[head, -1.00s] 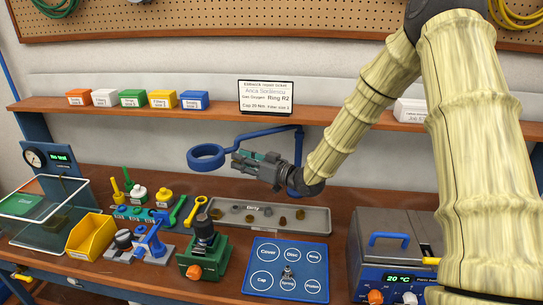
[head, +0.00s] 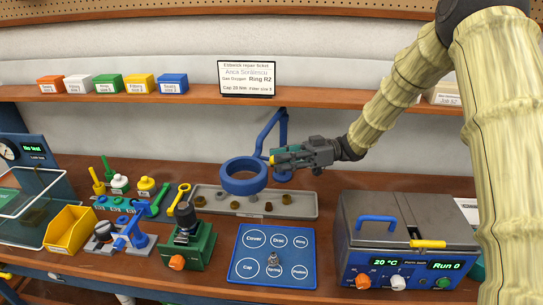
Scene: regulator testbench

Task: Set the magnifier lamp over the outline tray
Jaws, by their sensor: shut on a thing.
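The magnifier lamp is a blue ring (head: 243,188) on a jointed blue arm (head: 265,132) that rises from the back of the bench. The ring hangs above the left part of the long grey tray. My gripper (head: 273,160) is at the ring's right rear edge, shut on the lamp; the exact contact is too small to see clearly. The outline tray (head: 240,270) is a blue board at the front middle with white outlines labelled Cover, Disc, Ring, Cap, Spring and Piston. A small metal part (head: 273,259) stands near its centre. The ring is behind and left of the board's middle.
A long grey tray (head: 306,208) with several small parts lies behind the board. A green fixture (head: 200,245) stands left, a grey bath unit (head: 410,230) right. A shelf (head: 330,97) with coloured bins and a ticket (head: 247,78) runs behind.

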